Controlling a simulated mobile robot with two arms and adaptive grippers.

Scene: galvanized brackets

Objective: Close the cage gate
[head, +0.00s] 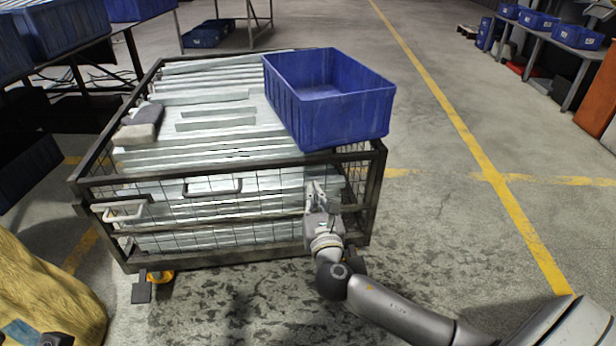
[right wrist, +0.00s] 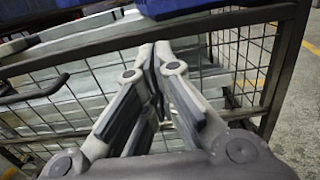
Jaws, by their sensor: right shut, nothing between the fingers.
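The wire-mesh cage (head: 375,190) stands ahead, filled with galvanized metal lengths (head: 215,122). The gate (head: 270,232) is the mesh panel on its near side, with dark bars. A pale handle (head: 123,216) sits at the left end and a black handle (head: 212,188) near the middle. I cannot tell whether the gate is fully flush with the frame. My right gripper (head: 316,187) is shut and empty, in front of the right part of the mesh. In the right wrist view its fingertips (right wrist: 157,52) meet near the dark bar (right wrist: 100,43); contact is unclear. My left gripper is not visible.
A blue crate (head: 345,112) rests on the load at the cage's right corner. Grey gloves or cloths (head: 138,125) lie at left. A yellow bulky thing (head: 40,300) fills the lower left. Shelves with blue bins (head: 540,20) stand far right. The floor right of the cage is clear.

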